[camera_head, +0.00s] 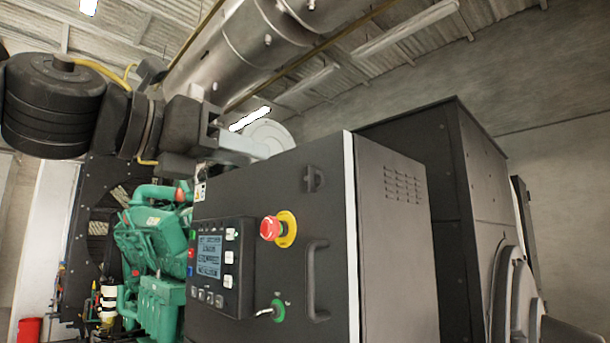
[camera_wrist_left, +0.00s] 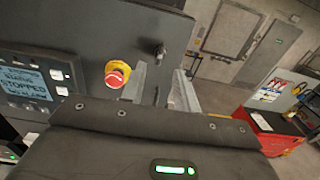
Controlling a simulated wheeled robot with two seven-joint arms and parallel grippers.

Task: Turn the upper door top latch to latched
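The upper door (camera_head: 275,205) is the dark panel with a display, a red stop button and a bar handle. Its top latch (camera_head: 314,178) is a small dark knob near the door's upper right corner. The latch also shows in the left wrist view (camera_wrist_left: 160,52), between and beyond the finger tips. My left gripper (camera_head: 248,147) is above the door's top edge in the head view, left of the latch. In the wrist view its two pale fingers (camera_wrist_left: 160,88) are apart with nothing between them, short of the latch. My right gripper is not in view.
A red stop button on a yellow collar (camera_head: 278,229) juts out left of the latch. The bar handle (camera_head: 316,280) is below the latch. A green-ringed switch (camera_head: 277,310) sits lower left. A green engine (camera_head: 155,240) stands left of the cabinet. A red cabinet (camera_wrist_left: 275,130) stands at right in the wrist view.

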